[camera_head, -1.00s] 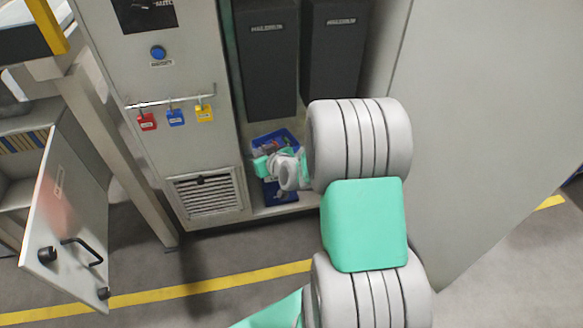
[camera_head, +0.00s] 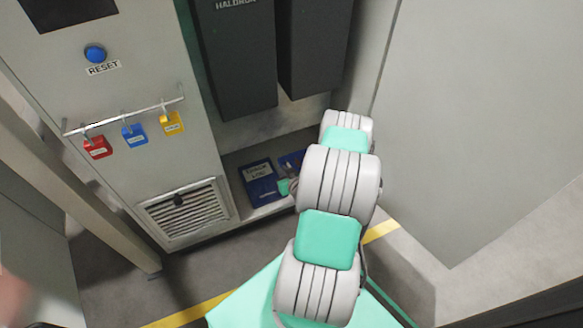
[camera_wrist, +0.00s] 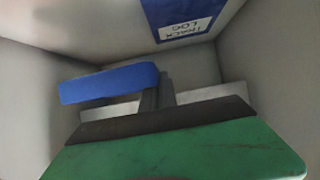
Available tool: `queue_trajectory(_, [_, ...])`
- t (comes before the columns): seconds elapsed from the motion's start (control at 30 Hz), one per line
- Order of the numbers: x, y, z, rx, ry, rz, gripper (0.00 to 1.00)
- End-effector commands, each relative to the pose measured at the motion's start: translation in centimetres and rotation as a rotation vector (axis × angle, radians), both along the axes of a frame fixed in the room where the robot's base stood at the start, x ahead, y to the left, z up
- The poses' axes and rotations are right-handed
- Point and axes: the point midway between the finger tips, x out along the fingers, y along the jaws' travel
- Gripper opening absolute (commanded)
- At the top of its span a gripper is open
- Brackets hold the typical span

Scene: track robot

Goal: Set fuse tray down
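The blue fuse tray (camera_head: 292,161) is inside the bottom of the cabinet, just right of a blue log binder (camera_head: 260,182). It is mostly hidden behind my arm. My gripper (camera_head: 289,187) is at the tray, low in the cabinet. In the wrist view, a blue bar (camera_wrist: 108,83), apparently the tray's edge or handle, meets the dark fingers of my gripper (camera_wrist: 158,92). The fingers are close together and look shut on it. I cannot tell whether the tray's underside touches the cabinet floor.
The binder also shows at the top of the wrist view (camera_wrist: 185,16). Tall dark boxes (camera_head: 235,60) hang above. The cabinet's side panel (camera_head: 470,120) stands right of my arm. Red, blue and yellow padlocks (camera_head: 134,134) hang on a rail at left, above a vent (camera_head: 185,212).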

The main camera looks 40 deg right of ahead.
Motion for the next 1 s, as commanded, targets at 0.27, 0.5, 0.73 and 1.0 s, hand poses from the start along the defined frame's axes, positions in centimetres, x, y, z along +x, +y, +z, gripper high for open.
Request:
queue_trajectory(0.27, [1.6, -6.6, -3.6, -0.002, -0.001, -0.001, 0.0])
queue_trajectory(0.5, [2.3, -10.0, -7.8, -0.001, -0.001, -0.002, 0.0])
queue_trajectory(0.73, [2.5, -11.1, -10.8, 0.002, 0.001, -0.001, 0.0])
queue_trajectory(1.0, [2.6, -11.1, -11.7, -0.001, -0.001, -0.001, 0.0])
